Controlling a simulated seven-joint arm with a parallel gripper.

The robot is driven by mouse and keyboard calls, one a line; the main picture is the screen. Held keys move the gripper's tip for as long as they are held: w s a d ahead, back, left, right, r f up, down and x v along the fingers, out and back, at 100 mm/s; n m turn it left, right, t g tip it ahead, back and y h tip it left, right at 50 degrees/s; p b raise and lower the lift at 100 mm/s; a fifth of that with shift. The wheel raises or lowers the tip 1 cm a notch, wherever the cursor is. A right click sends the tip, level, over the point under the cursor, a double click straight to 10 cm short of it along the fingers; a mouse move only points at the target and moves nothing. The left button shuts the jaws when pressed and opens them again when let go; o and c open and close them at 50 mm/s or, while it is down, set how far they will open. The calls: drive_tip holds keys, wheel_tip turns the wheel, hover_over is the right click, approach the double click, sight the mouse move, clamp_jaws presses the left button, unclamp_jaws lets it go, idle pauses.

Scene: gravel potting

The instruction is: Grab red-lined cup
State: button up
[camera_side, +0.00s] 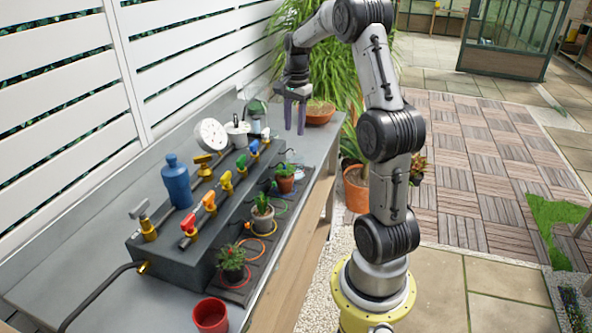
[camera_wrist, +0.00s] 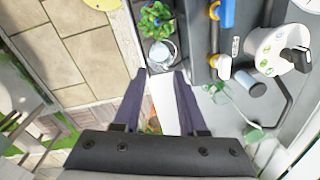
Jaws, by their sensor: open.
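My gripper (camera_side: 295,130) is open and empty, pointing down over the far end of the bench. In the wrist view its two dark purple fingers (camera_wrist: 158,76) are spread apart with nothing held between them. A clear cup (camera_wrist: 162,52) stands just beyond the fingertips, beside a small potted plant. It shows faintly in the side view (camera_side: 298,157), nearer than the gripper; any red line on it is too small to make out. A plain red cup (camera_side: 210,315) stands at the near end of the bench, far from my gripper.
A dark manifold (camera_side: 178,247) with coloured valves runs along the grey bench (camera_side: 60,265). Small potted plants (camera_side: 232,262) stand on coloured rings along its front. A terracotta bowl (camera_side: 320,115) is beside the gripper.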

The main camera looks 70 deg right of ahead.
sight(302, 178)
drive_tip(key=shift+m, duration=0.4)
drive_tip(key=f, duration=0.5)
drive_tip(key=s+d+f, duration=0.1)
drive_tip(key=f, duration=0.9)
drive_tip(key=shift+s+d, duration=0.15)
drive_tip(key=shift+s, duration=0.25)
drive_tip(key=shift+c, duration=0.3)
clamp_jaws()
